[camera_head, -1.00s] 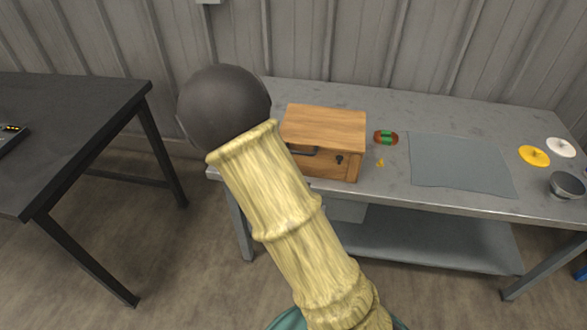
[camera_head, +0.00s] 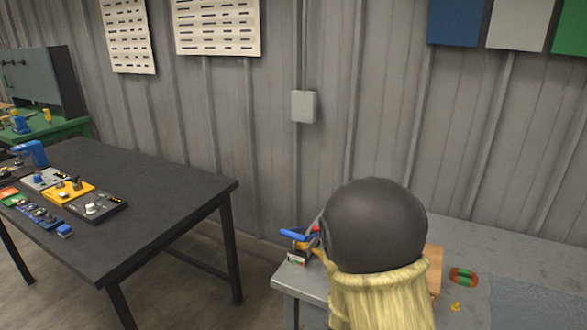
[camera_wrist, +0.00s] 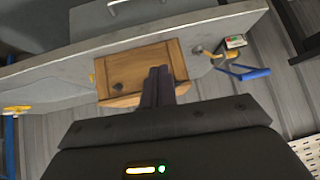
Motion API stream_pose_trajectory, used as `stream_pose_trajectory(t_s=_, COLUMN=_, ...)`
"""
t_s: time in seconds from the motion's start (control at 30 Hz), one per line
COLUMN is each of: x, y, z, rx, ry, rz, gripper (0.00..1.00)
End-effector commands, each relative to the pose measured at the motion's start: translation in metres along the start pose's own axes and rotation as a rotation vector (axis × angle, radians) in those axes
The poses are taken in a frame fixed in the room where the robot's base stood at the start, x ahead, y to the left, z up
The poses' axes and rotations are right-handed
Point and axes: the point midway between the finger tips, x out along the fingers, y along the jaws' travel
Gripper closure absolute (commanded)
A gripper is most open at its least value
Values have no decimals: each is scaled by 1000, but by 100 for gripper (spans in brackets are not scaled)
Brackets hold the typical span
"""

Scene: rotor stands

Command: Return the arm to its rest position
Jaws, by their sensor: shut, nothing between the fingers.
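My gripper (camera_wrist: 160,74) shows in the wrist view with its two dark fingers together and nothing between them. The fingers overlap the picture of a wooden box (camera_wrist: 118,80) on the grey workbench (camera_wrist: 60,65); I cannot tell the gap between them. In the head view my arm (camera_head: 378,240), with a dark round joint above a yellowish grained link, stands at bottom centre right. It hides my gripper and most of the wooden box (camera_head: 436,262) there.
A blue-handled tool (camera_head: 298,234) lies at the grey bench's left end, close to my arm in the picture. A dark table (camera_head: 165,190) with several small devices stands left. A ribbed wall with a grey switch box (camera_head: 304,106) stands behind. Floor shows between the tables.

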Motion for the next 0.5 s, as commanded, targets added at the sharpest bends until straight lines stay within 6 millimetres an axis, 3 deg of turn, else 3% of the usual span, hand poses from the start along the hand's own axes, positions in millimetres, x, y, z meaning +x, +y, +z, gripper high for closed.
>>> stream_pose_trajectory(t_s=0.03, x=-21, y=0, z=-10, rx=-6, ry=-51, rz=-25, gripper=100)
stream_pose_trajectory(t_s=0.27, x=-94, y=4, z=-15, rx=-135, ry=-284, rz=-122, gripper=100)
stream_pose_trajectory(t_s=0.5, x=-173, y=31, z=-19, rx=-321, ry=-461, rz=-144, gripper=100)
